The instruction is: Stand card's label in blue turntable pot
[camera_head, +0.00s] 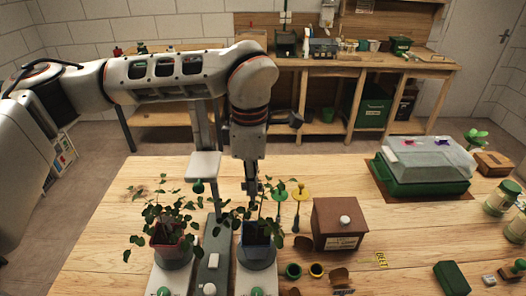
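My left gripper (251,188) points down just above the plant in the blue pot (257,246). Its fingers look close together, but leaves and the small size hide whether it holds anything. The blue pot stands on the right-hand turntable base, and a leafy seedling grows in it. A green-topped label (281,196) and a yellow-topped label (300,193) stand upright on thin stems just right of the gripper. A small yellow card (380,259) lies on the table right of the brown box; its marking is too small to read. My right gripper is out of view.
A brown box (339,222) stands right of the labels. A lidded green tray (425,188) is at back right. Free table lies between.

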